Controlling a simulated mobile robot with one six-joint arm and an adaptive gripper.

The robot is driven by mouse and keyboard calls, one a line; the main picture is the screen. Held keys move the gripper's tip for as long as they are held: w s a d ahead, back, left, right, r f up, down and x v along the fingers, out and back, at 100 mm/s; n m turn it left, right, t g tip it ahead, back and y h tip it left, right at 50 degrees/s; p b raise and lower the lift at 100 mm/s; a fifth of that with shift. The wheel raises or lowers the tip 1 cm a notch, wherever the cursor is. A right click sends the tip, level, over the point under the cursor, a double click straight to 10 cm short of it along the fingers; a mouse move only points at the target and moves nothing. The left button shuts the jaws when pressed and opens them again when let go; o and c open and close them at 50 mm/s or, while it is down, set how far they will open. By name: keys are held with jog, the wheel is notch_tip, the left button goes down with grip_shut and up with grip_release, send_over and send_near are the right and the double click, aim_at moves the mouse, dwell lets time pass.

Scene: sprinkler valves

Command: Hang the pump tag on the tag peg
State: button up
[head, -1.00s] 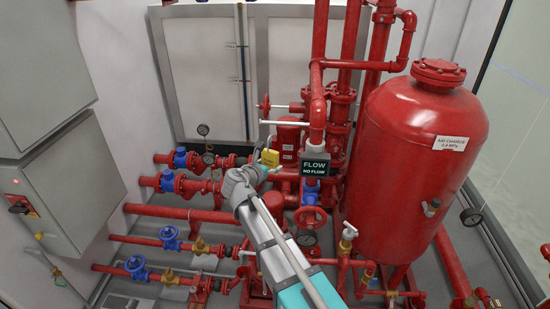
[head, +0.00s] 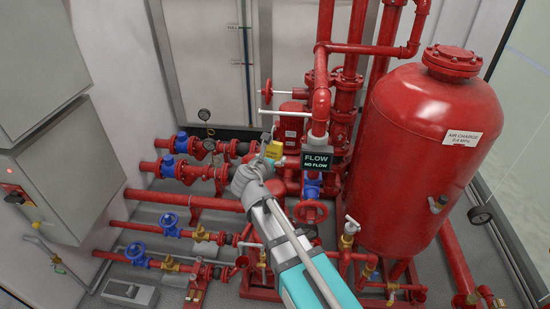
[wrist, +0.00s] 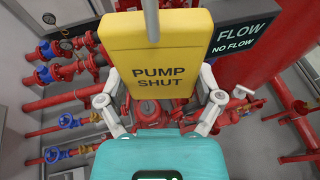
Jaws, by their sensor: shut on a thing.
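The yellow pump tag (head: 276,153), marked PUMP SHUT, is held upright by my gripper (head: 264,158). In the wrist view the tag (wrist: 162,62) faces the camera between the two grey fingers of my gripper (wrist: 162,100). A thin pale rod (wrist: 151,20) crosses the tag's top edge there; I cannot tell whether it passes through the tag. In the head view a white bar (head: 287,113) with a bent left end sticks out to the left from the red piping, above the tag. It looks like the tag peg. The tag appears apart from it.
The black FLOW / NO FLOW sign (head: 317,161) is close to the tag's right. A large red tank (head: 425,140) stands farther right. Red pipes with blue valves (head: 168,167) fill the left and lower left. A grey cabinet (head: 60,180) is at far left.

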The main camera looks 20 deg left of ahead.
jog(key=shift+w+a, duration=0.3)
jog(key=shift+w, duration=0.25)
jog(key=w+a, duration=0.1)
jog(key=w, duration=0.5)
jog(key=shift+w+a, duration=0.15)
jog(key=shift+w+a, duration=0.1)
jog(key=shift+w, duration=0.7)
dwell(1.1)
jog(key=shift+w+a, duration=0.2)
jog(key=shift+w, duration=0.6)
jog(key=shift+w+a, duration=0.2)
jog(key=shift+w, duration=0.55)
dwell(0.7)
dwell(0.5)
jog(key=shift+f+b, duration=1)
dwell(1.0)
